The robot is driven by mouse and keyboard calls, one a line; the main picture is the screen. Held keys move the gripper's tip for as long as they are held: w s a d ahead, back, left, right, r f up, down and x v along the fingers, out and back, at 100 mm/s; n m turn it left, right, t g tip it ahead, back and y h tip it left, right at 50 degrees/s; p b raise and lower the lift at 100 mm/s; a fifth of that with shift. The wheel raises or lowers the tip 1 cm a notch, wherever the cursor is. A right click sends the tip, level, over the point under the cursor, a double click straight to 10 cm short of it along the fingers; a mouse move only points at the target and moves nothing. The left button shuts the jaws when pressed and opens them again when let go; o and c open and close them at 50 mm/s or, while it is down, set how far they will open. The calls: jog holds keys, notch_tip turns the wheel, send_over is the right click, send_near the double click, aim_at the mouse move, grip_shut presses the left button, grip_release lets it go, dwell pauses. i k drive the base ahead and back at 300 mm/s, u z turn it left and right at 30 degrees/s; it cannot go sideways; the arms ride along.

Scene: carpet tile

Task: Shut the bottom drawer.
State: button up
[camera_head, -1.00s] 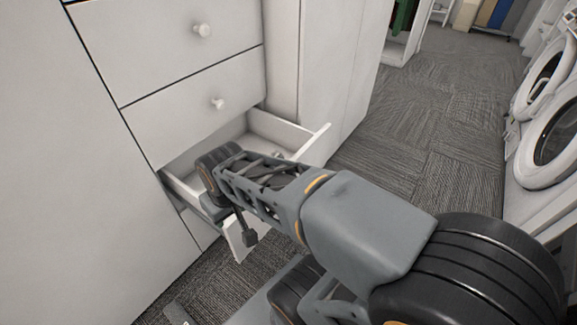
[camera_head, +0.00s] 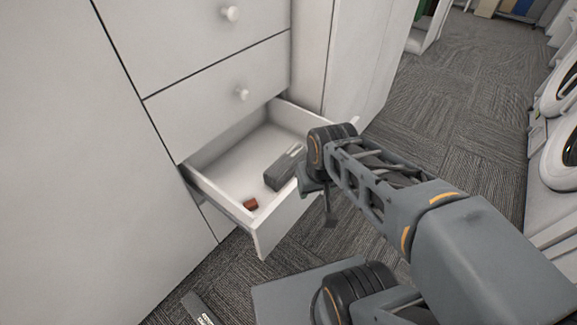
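The bottom drawer (camera_head: 222,173) of the white cabinet is pulled out, below two closed drawers. Inside it lie a dark grey box-like object (camera_head: 280,172) and a small red-brown block (camera_head: 250,204). My gripper (camera_head: 328,216) hangs at the drawer's right front, by the outer side of its front panel (camera_head: 283,222). The wrist and arm cover the right end of the front panel. I cannot tell whether the gripper touches it. The fingers are small and partly hidden, so their opening is unclear.
The closed drawer above (camera_head: 215,100) has a round knob. Smooth white cabinet panels stand left and right. White front-loading machines (camera_head: 557,125) line the right side. The carpet (camera_head: 450,105) between is clear.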

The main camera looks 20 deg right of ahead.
aim_at(227, 171)
jog(key=z, duration=1.25)
jog(key=k, duration=0.35)
jog(key=u, duration=1.05)
